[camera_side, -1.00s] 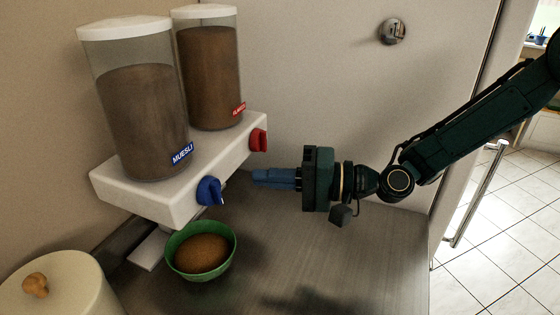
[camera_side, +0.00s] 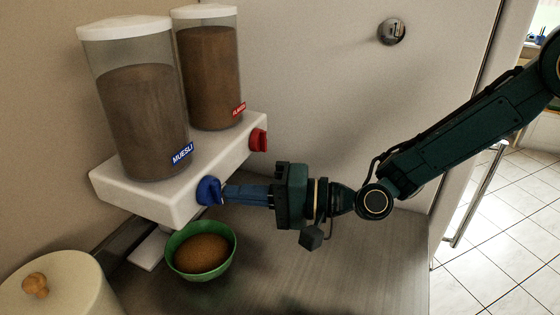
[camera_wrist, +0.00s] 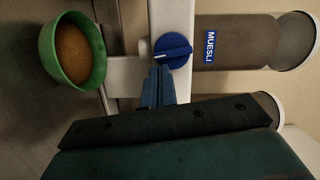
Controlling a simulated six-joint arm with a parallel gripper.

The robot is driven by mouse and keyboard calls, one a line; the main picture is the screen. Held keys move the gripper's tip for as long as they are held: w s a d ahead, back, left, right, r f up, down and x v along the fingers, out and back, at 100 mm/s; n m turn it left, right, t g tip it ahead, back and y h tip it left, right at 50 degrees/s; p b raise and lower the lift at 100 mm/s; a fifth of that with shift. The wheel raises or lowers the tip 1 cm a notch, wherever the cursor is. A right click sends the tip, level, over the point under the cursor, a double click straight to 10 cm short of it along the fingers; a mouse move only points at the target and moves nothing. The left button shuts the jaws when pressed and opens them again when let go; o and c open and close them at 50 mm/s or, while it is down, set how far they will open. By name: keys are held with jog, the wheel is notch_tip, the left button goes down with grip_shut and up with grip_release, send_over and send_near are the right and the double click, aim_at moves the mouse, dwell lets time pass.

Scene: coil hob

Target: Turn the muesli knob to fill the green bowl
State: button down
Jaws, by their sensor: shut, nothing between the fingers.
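The muesli dispenser (camera_side: 143,120) is a clear canister with a white lid and a blue MUESLI label, filled with brown cereal. Its blue knob (camera_side: 209,191) is on the front of the white base; it also shows in the wrist view (camera_wrist: 173,48). The green bowl (camera_side: 201,272) stands below the knob and holds brown cereal; the wrist view shows the same bowl (camera_wrist: 48,48) at upper left. My gripper (camera_side: 226,194) is shut and empty, its blue fingertips (camera_wrist: 160,72) at the blue knob. I cannot tell whether they touch it.
A second canister (camera_side: 212,80) with a red label and red knob (camera_side: 258,140) stands behind on the same white base (camera_side: 130,196). A cream lidded pot (camera_side: 62,285) is at front left. The grey worktop (camera_side: 330,265) right of the bowl is clear.

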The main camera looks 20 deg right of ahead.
jog(key=shift+s+a+f+m, duration=0.25)
jog(key=shift+s+a+m, duration=0.15)
jog(key=shift+m, duration=0.5)
jog(key=shift+d, duration=0.1)
jog(key=w+d, duration=0.1)
jog(key=d+f, duration=0.1)
jog(key=w+d, duration=0.1)
jog(key=shift+w+f, duration=0.25)
jog(key=shift+w, duration=0.05)
jog(key=c, duration=2.1)
grip_release()
jog(key=shift+f+v, duration=0.15)
jog(key=shift+v, duration=1.45)
jog(key=shift+f+v, duration=0.15)
jog(key=shift+v, duration=1.4)
jog(key=shift+f+v, duration=0.15)
jog(key=shift+v, duration=1.45)
